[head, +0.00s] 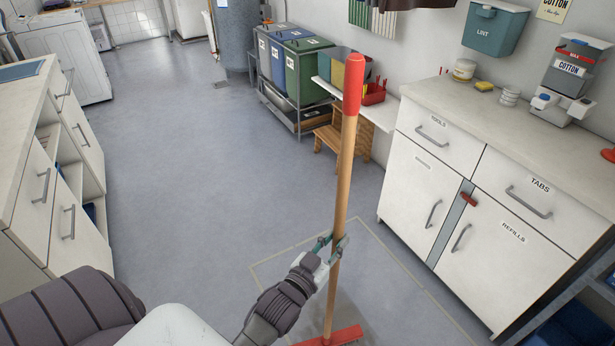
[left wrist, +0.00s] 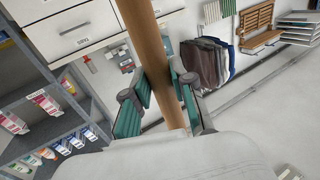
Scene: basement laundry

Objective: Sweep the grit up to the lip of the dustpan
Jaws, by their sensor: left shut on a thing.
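A broom (head: 341,195) stands nearly upright in the head view, with a wooden handle, a red grip on top and a red head (head: 345,337) cut by the bottom edge. My left gripper (head: 333,247) is shut around the lower handle. The left wrist view shows the handle (left wrist: 146,28) running between the green-padded fingers (left wrist: 165,88). A darker grey patch lies on the floor by the broom head; I cannot tell whether it is grit or shadow. I cannot make out a dustpan. My right gripper is out of view.
A pale outline (head: 413,282) marks the floor around the broom. A white cabinet (head: 490,275) stands at the right, and another (head: 32,185) at the left. A wooden step stool (head: 330,138) and bins (head: 305,75) stand farther back. The middle floor (head: 200,170) is clear.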

